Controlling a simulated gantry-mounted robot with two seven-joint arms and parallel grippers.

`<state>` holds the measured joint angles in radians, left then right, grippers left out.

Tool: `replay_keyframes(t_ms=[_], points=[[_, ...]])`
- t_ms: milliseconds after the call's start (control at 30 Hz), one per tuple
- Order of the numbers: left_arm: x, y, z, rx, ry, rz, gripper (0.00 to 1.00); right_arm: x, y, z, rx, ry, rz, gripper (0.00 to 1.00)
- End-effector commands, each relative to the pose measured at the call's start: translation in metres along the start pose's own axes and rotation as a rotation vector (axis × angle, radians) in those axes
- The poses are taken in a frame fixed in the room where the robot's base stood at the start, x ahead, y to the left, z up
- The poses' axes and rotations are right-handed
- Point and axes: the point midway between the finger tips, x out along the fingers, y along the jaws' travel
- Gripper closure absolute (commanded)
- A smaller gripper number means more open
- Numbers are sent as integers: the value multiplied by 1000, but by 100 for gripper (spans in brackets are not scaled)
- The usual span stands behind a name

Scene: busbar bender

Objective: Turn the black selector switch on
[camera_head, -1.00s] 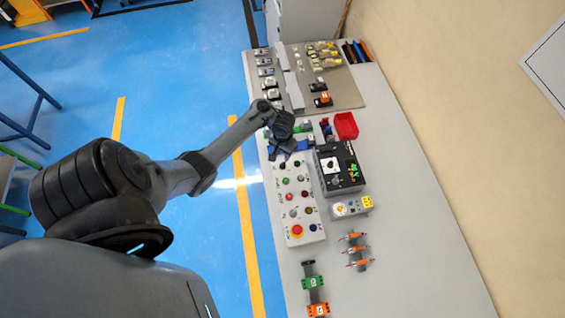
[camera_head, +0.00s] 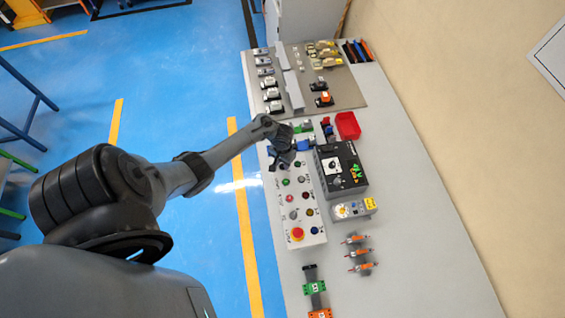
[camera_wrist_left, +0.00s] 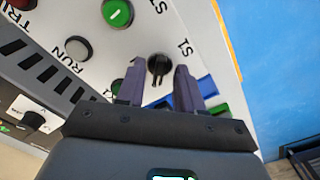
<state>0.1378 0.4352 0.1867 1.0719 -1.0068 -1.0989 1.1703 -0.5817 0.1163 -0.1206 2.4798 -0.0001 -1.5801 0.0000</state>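The white control panel (camera_head: 316,225) lies on the bench with lamps, buttons and a red emergency stop (camera_head: 297,234). My left gripper (camera_head: 283,160) is over its far end and hides that part in the head view. In the left wrist view, the black selector switch (camera_wrist_left: 159,64) sits on the panel beside the label S1. The left gripper (camera_wrist_left: 160,82) is open, one finger on each side of the switch in the picture. Contact with the knob cannot be told. The right gripper is not in view.
A green button (camera_wrist_left: 117,12) and a white RUN lamp (camera_wrist_left: 77,48) are near the switch. A black device (camera_head: 341,169) stands right of the panel. A red bin (camera_head: 348,126) and a mounting board (camera_head: 345,88) are farther back. The near bench is partly clear.

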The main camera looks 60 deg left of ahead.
Motion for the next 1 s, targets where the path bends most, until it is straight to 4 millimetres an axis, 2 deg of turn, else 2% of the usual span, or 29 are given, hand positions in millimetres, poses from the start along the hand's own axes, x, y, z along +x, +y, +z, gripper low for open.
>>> replay_keyframes(t_ms=[33, 200, 233, 667, 1000], points=[[0, 0, 0, 0, 0, 0, 72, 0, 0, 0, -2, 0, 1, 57], [0, 0, 0, 0, 0, 0, 98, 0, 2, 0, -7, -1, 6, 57], [0, 0, 0, 0, 0, 0, 100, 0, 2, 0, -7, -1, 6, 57], [-2, 0, 0, 43, 0, -1, 100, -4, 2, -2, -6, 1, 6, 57], [-3, -1, 0, 265, 0, -3, 100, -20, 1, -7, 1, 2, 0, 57]])
